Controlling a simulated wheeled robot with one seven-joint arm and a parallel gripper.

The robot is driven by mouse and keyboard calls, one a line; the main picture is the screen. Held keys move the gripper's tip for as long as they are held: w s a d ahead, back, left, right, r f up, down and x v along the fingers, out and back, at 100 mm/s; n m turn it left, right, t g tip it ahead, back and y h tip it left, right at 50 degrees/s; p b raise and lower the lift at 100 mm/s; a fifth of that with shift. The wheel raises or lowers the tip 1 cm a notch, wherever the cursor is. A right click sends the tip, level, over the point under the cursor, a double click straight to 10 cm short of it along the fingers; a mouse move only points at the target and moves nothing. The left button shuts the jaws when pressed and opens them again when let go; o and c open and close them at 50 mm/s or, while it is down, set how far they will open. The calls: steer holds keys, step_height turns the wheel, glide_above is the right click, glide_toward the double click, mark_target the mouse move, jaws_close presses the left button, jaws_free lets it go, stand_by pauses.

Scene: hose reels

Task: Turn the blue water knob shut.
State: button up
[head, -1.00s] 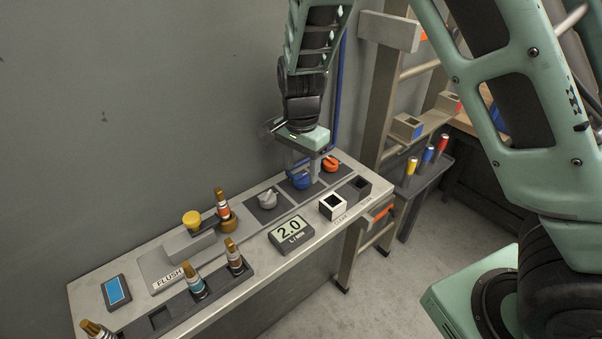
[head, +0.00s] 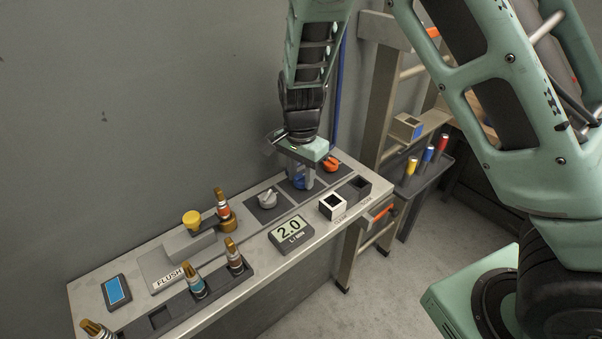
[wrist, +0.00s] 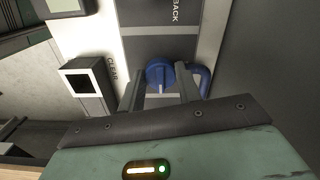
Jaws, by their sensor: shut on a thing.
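The blue water knob (head: 299,184) is on a dark square plate in the back row of the bench panel, between the grey knob and the orange knob. My gripper (head: 302,176) is over it, pointing down. In the wrist view the round blue knob (wrist: 159,72) shows between the two fingers of my gripper (wrist: 159,80), which are shut on it. A pale pointer mark on the knob faces toward my gripper's body. The fingers hide part of the knob's sides.
The grey knob (head: 267,198) and orange knob (head: 331,164) flank the blue one closely. A display reading 2.0 (head: 290,230), a white-topped box (head: 333,207) and a dark box (head: 360,188) stand in front. The wall is close behind.

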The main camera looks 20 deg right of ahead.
mark_target(302, 176)
steer(key=shift+n, duration=0.3)
steer(key=n, duration=0.3)
steer(key=shift+n, duration=0.4)
steer(key=n, duration=0.4)
steer(key=shift+d+n, duration=0.1)
steer(key=shift+n, duration=0.2)
steer(key=n, duration=0.4)
steer(key=shift+p, duration=0.3)
steer(key=n, duration=0.4)
steer(key=shift+n, duration=0.3)
steer(key=o, duration=1)
step_height(302, 176, up, 18)
steer(key=b, duration=0.1)
steer(key=shift+f, duration=0.25)
